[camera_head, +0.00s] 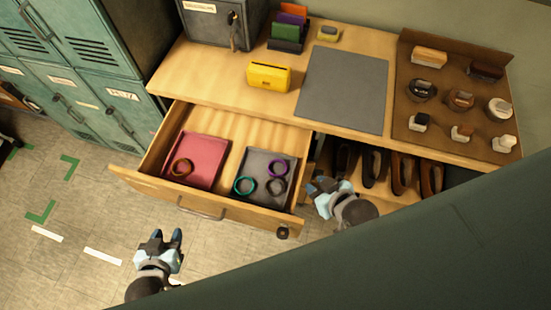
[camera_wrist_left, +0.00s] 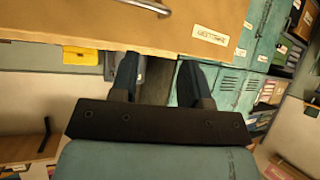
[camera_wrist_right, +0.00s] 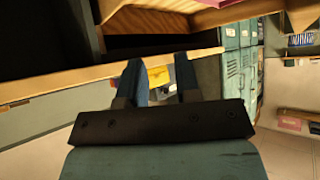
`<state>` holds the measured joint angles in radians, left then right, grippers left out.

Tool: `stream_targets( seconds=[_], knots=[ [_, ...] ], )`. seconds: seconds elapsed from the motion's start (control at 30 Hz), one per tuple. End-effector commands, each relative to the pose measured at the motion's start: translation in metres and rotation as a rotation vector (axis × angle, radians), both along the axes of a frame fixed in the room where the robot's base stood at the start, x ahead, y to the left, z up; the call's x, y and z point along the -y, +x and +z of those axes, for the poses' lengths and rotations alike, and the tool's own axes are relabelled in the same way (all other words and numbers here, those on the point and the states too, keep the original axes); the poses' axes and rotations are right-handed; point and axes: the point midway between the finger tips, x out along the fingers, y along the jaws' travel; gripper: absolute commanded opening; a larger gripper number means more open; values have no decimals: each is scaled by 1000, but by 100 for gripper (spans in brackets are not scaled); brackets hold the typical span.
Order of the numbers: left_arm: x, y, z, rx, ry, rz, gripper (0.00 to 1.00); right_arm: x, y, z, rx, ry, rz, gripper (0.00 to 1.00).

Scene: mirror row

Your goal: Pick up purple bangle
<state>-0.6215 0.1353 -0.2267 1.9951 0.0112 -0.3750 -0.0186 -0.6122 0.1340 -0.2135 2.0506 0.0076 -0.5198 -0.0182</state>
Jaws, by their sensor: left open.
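The purple bangle (camera_head: 278,167) lies on the grey mat (camera_head: 254,160) in the right part of the open drawer (camera_head: 176,196). A teal bangle (camera_head: 245,186) and a dark bangle (camera_head: 276,187) lie on the same mat, close to it. My left gripper (camera_head: 167,238) is open and empty in front of the drawer, to the left of the bangle. It also shows in the left wrist view (camera_wrist_left: 155,78), below the drawer front. My right gripper (camera_head: 318,188) is open and empty just right of the drawer. Its fingers stand apart in the right wrist view (camera_wrist_right: 160,80). Neither wrist view shows the bangle.
An orange-brown bangle (camera_head: 182,168) lies on a red mat (camera_head: 205,150) at the drawer's left. The tabletop above holds a yellow box (camera_head: 269,76), a grey pad (camera_head: 343,90) and a brown display board (camera_head: 447,105). Teal lockers (camera_head: 95,100) stand left. Open floor lies in front.

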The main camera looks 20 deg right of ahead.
Motion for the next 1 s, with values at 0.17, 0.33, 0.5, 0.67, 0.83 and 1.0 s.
stream_targets(
  seconds=[0.17, 0.33, 0.5, 0.67, 0.83, 1.0],
  knots=[
    [1, 4, -37, -4, -7, 1, 43, 14, -3, -13, -133, -44, -20, 30],
    [4, -2, -68, -26, -15, 1, 43, 29, -15, -13, -280, -90, -44, 30],
    [6, 3, -90, -24, -24, 4, 43, 43, -34, -9, -419, -129, -68, 30],
    [7, 5, -108, -27, -31, 8, 43, 55, -54, -3, -533, -158, -91, 30],
    [8, 5, -105, -31, -34, 9, 43, 28, -36, 7, -537, -111, -33, 30],
    [8, 6, -101, -24, -36, 10, 43, -20, -4, 12, -495, -35, 67, 30]
  ],
)
